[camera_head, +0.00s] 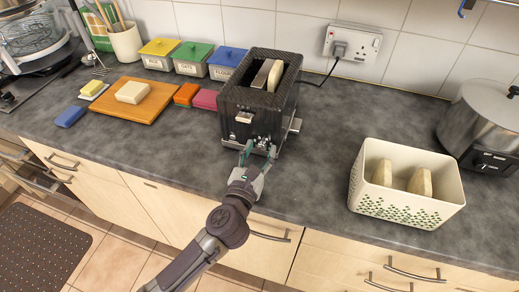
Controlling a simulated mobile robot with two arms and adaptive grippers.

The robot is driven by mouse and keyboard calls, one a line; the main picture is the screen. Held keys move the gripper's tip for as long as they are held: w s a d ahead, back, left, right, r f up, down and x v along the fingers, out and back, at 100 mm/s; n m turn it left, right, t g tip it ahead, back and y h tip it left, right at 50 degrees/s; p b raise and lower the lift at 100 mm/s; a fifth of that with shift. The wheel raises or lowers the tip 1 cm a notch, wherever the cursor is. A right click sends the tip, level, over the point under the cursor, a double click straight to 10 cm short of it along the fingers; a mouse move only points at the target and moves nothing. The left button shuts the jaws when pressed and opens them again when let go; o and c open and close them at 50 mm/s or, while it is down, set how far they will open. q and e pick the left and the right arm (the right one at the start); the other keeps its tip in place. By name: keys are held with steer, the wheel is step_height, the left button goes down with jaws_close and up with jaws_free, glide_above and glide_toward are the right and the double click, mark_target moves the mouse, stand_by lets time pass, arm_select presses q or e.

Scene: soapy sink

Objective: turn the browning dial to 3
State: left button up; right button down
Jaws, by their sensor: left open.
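The black toaster (258,98) stands on the grey counter with bread in its top slot. Its front face, low down, carries small controls, and the browning dial (264,143) seems to be among them. I cannot read its setting. My left gripper (258,152) is open at the toaster's lower front, with its fingertips close to the dial. I cannot tell whether they touch it. The fingers partly cover the controls. My right gripper is not in view.
A white bin (407,205) with bread slices stands to the right, beside a steel pot (482,118). A cutting board (133,101), sponges (205,99) and lidded tubs (194,57) lie left. The toaster's cord runs to a wall socket (352,43). Counter is clear between toaster and bin.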

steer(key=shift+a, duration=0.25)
arm_select(q)
jaws_close()
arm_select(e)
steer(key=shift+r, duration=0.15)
